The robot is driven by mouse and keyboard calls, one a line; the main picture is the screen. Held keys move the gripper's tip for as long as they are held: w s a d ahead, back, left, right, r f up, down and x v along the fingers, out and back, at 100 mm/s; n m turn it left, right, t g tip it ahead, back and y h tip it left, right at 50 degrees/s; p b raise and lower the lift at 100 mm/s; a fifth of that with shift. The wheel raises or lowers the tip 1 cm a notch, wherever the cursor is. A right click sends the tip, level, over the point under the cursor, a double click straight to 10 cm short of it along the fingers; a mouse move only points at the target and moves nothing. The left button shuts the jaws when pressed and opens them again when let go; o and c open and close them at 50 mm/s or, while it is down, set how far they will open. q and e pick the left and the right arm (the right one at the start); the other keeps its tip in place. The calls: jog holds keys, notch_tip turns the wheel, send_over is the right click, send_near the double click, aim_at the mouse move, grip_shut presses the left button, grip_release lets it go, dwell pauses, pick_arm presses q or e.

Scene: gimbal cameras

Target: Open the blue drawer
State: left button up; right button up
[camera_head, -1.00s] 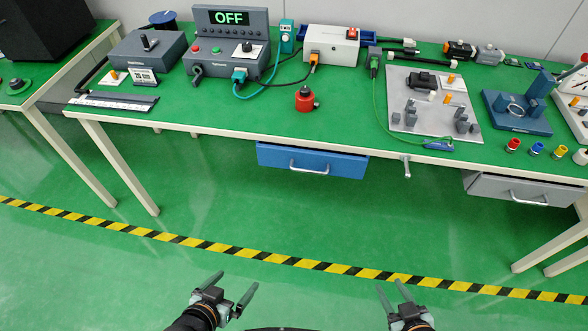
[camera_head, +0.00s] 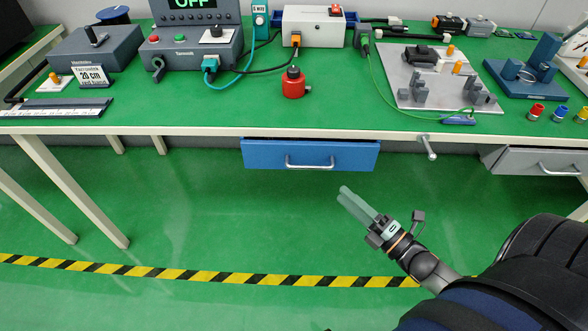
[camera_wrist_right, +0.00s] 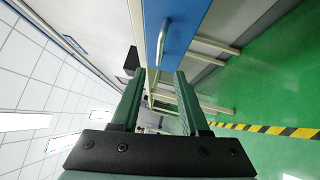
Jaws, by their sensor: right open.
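The blue drawer (camera_head: 258,156) hangs under the front edge of the green table, its front close beneath the tabletop. Its silver bar handle (camera_head: 310,165) is at the middle of the front. My right gripper (camera_head: 352,200) is open and empty, below and to the right of the handle, apart from it. In the right wrist view the gripper's two green fingers (camera_wrist_right: 158,85) are spread. The blue drawer (camera_wrist_right: 195,18) and its handle (camera_wrist_right: 161,42) show beyond the fingertips there. My left gripper is out of view.
A grey drawer (camera_head: 510,162) hangs at the right, and a small metal lever (camera_head: 427,148) sticks out from the table edge between the drawers. A red knobbed object (camera_head: 293,84) stands on the tabletop above. The floor before the drawer is clear, with a yellow-black stripe (camera_head: 200,273).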

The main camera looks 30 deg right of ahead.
aim_at(313, 166)
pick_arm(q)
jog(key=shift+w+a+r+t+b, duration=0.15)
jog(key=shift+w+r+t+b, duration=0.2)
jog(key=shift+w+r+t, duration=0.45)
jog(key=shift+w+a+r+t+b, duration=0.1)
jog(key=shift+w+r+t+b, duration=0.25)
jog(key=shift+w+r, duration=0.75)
pick_arm(e)
jog(key=shift+x, duration=5.9)
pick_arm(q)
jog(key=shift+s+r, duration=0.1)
pick_arm(e)
grip_shut()
